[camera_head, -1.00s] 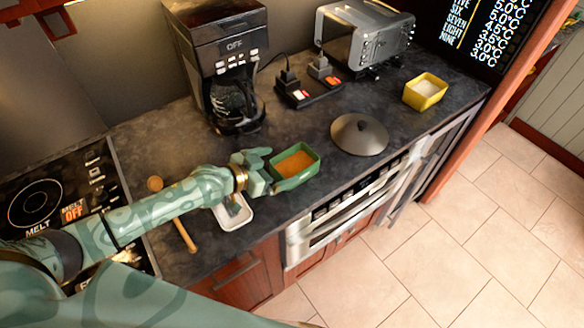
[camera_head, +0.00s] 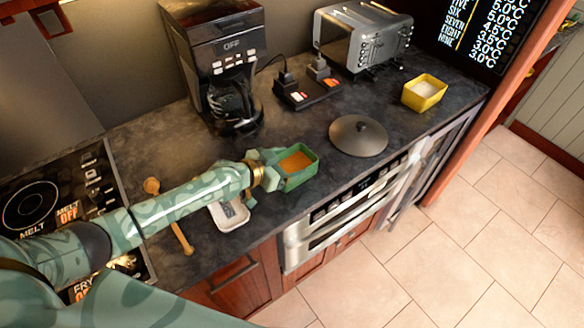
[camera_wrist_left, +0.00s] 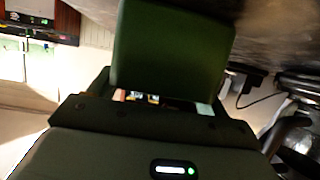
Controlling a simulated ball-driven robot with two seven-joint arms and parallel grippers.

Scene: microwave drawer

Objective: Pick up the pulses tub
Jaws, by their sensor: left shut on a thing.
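The pulses tub is a small green rectangular tub (camera_head: 301,177) with orange-brown pulses in it. It is at the front of the dark counter in the head view. My left gripper (camera_head: 277,172) reaches it from the left and is shut on its near left side. In the left wrist view the tub (camera_wrist_left: 172,55) is a dark green block filling the upper middle, in front of the gripper. I cannot tell whether its base is clear of the counter. My right gripper is not in view.
A white dish (camera_head: 231,214) lies beneath my left arm, with a wooden spoon (camera_head: 181,232) beside it. A grey lid (camera_head: 358,135) is right of the tub. A coffee maker (camera_head: 225,55), toaster (camera_head: 365,38) and yellow tub (camera_head: 425,92) stand farther back. The counter's front edge is close.

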